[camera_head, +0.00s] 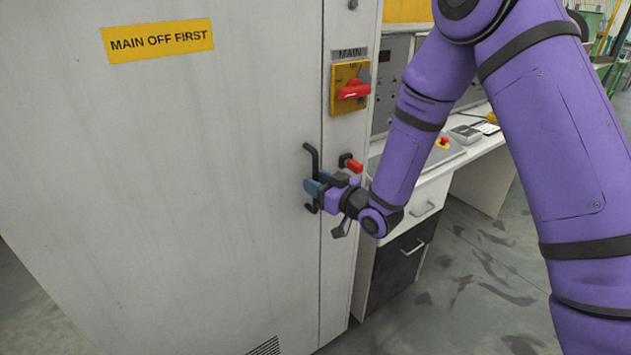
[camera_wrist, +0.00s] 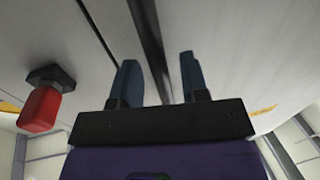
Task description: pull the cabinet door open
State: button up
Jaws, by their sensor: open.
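The grey cabinet door (camera_head: 200,180) stands shut in the head view, with a yellow "MAIN OFF FIRST" label (camera_head: 158,40) near its top. Its black bar handle (camera_head: 312,160) is upright at the door's right edge. My gripper (camera_head: 313,187) is at the middle of this handle, and its body hides part of the bar. In the wrist view, the blue fingers (camera_wrist: 158,82) are apart, with the dark handle bar (camera_wrist: 150,45) running between them. Gaps show beside the bar, and I cannot tell whether either finger touches it.
A red rotary main switch (camera_head: 353,91) on a yellow plate sits above the handle, right of the door seam. A small red-and-black part (camera_head: 353,165) sits close beside my gripper. A desk with drawers (camera_head: 412,248) stands at right. Floor (camera_head: 470,300) is clear at lower right.

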jog(key=shift+w+a, duration=0.35)
grip_shut()
jog(key=shift+s, duration=0.1)
